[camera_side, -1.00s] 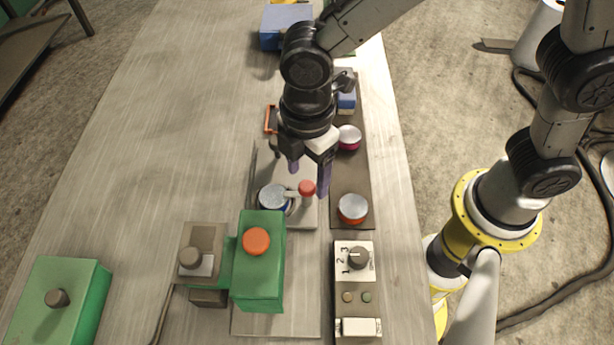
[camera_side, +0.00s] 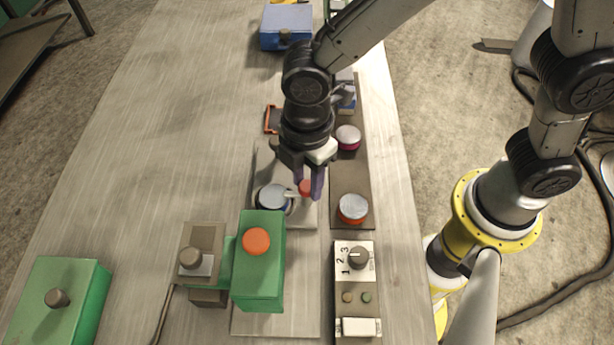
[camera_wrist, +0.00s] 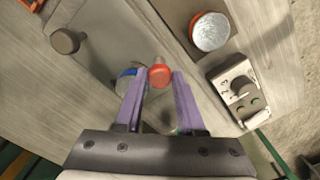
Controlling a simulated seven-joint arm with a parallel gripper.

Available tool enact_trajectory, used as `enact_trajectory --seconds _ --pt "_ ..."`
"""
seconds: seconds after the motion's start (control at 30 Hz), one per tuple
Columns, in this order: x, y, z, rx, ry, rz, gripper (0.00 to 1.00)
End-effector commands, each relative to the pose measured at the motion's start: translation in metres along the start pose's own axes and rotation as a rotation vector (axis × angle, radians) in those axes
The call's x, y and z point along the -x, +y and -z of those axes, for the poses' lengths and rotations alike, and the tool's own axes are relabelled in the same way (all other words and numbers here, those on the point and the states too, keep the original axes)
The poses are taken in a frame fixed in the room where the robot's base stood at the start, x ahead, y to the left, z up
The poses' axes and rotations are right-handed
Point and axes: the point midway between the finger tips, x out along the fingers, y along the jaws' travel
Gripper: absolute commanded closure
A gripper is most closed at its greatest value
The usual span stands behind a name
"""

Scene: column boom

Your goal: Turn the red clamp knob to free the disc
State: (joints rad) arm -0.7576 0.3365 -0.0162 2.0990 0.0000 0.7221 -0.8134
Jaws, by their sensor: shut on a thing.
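The red clamp knob (camera_side: 305,187) stands on a plate, at the right end of a pale clamp arm (camera_side: 291,193) that reaches over the disc. The disc (camera_side: 272,198) has a silver top and a blue rim and lies on the plate left of the knob. My gripper (camera_side: 309,190) points down with its purple fingers shut on the red knob, one on each side. In the wrist view the knob (camera_wrist: 160,76) shows between the fingertips, and the disc (camera_wrist: 126,80) is partly hidden behind the left finger.
An orange-rimmed disc (camera_side: 352,208) and a magenta-rimmed disc (camera_side: 348,138) sit on a dark strip to the right. A dial box (camera_side: 357,258) is at the front right. The table's left side is mostly clear.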

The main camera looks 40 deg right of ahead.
Motion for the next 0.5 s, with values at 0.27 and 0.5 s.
enact_trajectory --seconds 0.27,0.5 --pt "0.0005 -0.0003 -0.0001 -0.02 0.0 0.001 1.0" --pt "0.0009 -0.0001 0.0001 -0.132 0.0 0.0 1.0"
